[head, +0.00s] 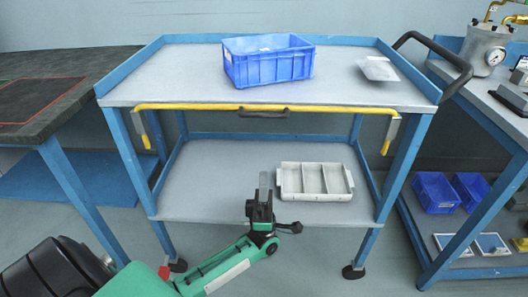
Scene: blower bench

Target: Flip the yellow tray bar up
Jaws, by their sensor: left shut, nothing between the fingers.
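The yellow tray bar (310,107) runs along the front edge of the blue cart's grey top shelf (190,79). Its two ends bend downward, one hanging at the left front post and one at the right front post. A black handle (264,113) sits just below the bar at its middle. My left gripper (263,182) is below the bar, in front of the lower shelf, pointing up. It is shut and empty, and apart from the bar. My right gripper is not in view.
A blue bin (268,65) and a small clear packet (377,69) lie on the top shelf. A pale divided tray (315,182) is on the lower shelf. A dark bench (40,100) stands at left, and a bench with a metal pot (484,50) at right.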

